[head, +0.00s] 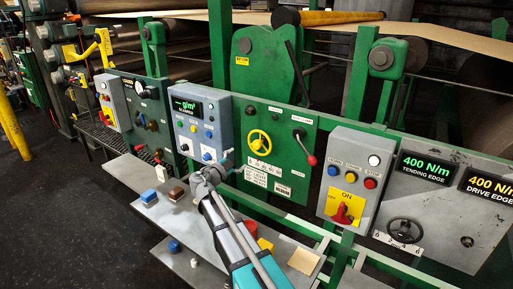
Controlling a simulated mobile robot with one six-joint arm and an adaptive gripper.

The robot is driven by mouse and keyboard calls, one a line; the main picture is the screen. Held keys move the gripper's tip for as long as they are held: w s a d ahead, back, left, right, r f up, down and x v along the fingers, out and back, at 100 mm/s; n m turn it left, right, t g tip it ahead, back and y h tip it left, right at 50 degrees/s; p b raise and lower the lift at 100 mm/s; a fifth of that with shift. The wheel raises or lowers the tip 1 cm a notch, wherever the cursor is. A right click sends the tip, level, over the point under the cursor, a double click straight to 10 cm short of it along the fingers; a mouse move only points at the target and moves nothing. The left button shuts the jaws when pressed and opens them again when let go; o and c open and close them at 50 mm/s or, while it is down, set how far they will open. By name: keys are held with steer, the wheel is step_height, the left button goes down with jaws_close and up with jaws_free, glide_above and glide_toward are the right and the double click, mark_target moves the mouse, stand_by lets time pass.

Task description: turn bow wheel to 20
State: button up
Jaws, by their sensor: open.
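A yellow handwheel (259,142) is on the green panel, with small white number labels in an arc below it. A black handwheel (404,231) is on the grey panel at the right, with white number labels below it. The lettering is too small to tell which one is the bow wheel, and I cannot read either setting. My gripper (226,160) is open, left of the yellow wheel and in front of the panels. It appears apart from both wheels. My arm comes up from the bottom middle and hides part of the bench.
A red-knobbed lever (305,146) is right of the yellow wheel. A control box (352,179) with a red switch stands between the wheels. A grey box (200,124) with a green display is behind my gripper. Blocks lie on the low grey bench (170,232). Dark floor is open at left.

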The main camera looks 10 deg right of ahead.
mark_target(256, 147)
steer(key=m, duration=1.6)
steer(key=s+m, duration=0.1)
steer(key=m, duration=0.8)
steer(key=shift+a+f, duration=0.2)
steer(key=shift+a, duration=0.2)
stand_by(0.6)
steer(key=x, duration=1.4)
steer(key=shift+s, duration=0.1)
